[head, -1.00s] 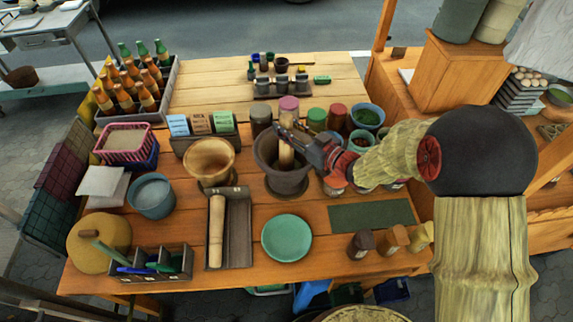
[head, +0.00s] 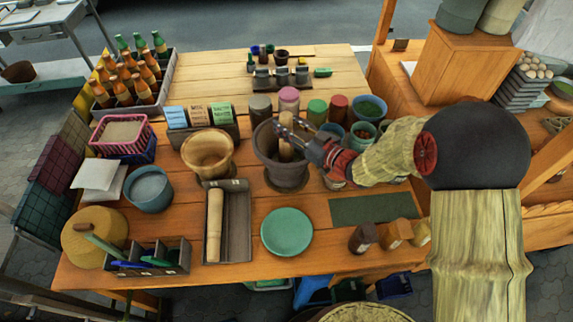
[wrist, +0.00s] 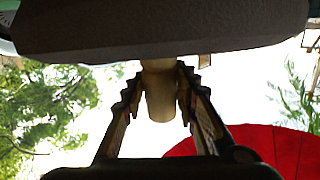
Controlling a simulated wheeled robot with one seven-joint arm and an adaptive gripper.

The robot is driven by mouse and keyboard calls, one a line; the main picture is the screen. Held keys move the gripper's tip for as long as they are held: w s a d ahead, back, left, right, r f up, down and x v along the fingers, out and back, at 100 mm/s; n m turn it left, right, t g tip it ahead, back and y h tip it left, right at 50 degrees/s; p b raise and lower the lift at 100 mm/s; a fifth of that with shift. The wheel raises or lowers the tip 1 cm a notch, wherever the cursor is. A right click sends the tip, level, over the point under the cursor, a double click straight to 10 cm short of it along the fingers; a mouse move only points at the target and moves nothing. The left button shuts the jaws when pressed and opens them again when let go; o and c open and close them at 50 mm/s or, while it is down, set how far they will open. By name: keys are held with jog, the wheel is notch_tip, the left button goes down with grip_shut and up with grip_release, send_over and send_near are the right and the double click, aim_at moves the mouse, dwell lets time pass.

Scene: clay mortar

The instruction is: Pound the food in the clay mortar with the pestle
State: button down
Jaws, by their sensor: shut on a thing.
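The dark clay mortar (head: 284,173) stands on the wooden table, right of its middle. A pale wooden pestle (head: 286,150) stands roughly upright in it, its lower end hidden inside the mortar. My gripper (head: 284,130) reaches in from the right and is shut on the pestle near its upper part. In the wrist view, the jaws of my gripper (wrist: 160,85) close from both sides around the pale pestle (wrist: 160,97). The food inside the mortar cannot be seen.
A wooden mortar (head: 209,158) stands to the left. A second pestle (head: 214,225) lies in a grey tray (head: 240,225). A green plate (head: 287,233) lies in front. Lidded jars (head: 289,99) and blue bowls (head: 370,108) crowd behind and right. A bottle crate (head: 151,107) stands back left.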

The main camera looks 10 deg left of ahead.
aim_at(286, 115)
jog(key=shift+f, duration=0.1)
dwell(0.3)
notch_tip(286, 115, up, 6)
jog(key=p, duration=0.4)
jog(key=shift+f, duration=0.25)
notch_tip(286, 115, down, 5)
jog(key=b, duration=0.4)
jog(key=shift+f, duration=0.2)
notch_tip(286, 115, up, 5)
jog(key=p, duration=0.3)
jog(key=shift+r, duration=0.2)
